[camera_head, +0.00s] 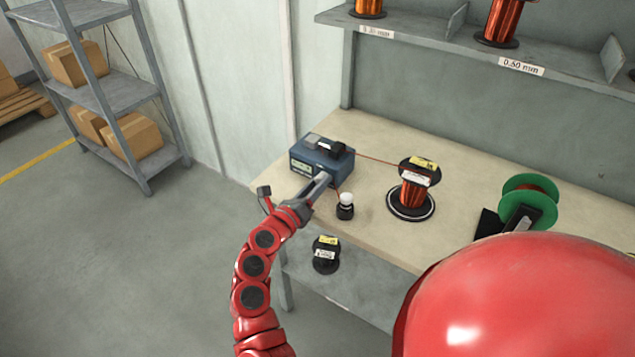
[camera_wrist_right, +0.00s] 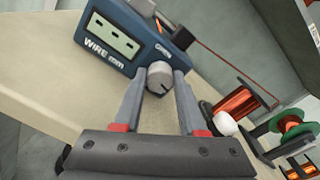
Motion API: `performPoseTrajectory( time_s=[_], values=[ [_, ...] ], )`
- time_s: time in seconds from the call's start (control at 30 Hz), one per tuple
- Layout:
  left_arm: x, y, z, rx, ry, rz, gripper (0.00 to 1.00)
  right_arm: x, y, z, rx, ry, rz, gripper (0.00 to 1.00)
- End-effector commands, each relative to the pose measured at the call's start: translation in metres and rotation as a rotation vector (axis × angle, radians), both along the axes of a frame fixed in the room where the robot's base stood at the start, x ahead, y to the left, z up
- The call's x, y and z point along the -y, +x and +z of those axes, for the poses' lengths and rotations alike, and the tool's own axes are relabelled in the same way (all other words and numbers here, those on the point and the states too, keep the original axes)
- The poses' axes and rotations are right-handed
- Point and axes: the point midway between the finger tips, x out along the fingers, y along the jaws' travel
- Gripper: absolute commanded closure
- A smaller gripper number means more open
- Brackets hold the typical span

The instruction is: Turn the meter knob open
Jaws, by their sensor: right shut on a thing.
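The blue wire meter (camera_head: 312,168) stands at the left end of the workbench, and its front with a display and "WIRE mm" lettering shows in the right wrist view (camera_wrist_right: 105,40). The round grey knob (camera_wrist_right: 159,75) is at the lower right of its front, with a dark line on its face. My right gripper (camera_head: 324,178) reaches the meter's front. In the right wrist view its two fingers (camera_wrist_right: 160,84) are on either side of the knob, shut on it. My left gripper is not in view.
A copper wire spool (camera_head: 414,192) stands on the bench (camera_head: 370,235), a thin wire running toward it from the meter. A small white-topped black item (camera_head: 345,206) is close to my right gripper. A green spool (camera_head: 528,196) is further right. Another spool (camera_head: 326,254) sits on the lower shelf.

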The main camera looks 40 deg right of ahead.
Motion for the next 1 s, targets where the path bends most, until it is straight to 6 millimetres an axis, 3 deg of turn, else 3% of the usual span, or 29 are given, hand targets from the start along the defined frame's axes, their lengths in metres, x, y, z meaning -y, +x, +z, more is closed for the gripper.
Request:
performPoseTrajectory(
  time_s=[1.0],
  values=[
    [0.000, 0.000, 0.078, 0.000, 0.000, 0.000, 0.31, -0.001, 0.001, 0.002, -0.892, -0.366, 0.002, 1.00]
  ],
)
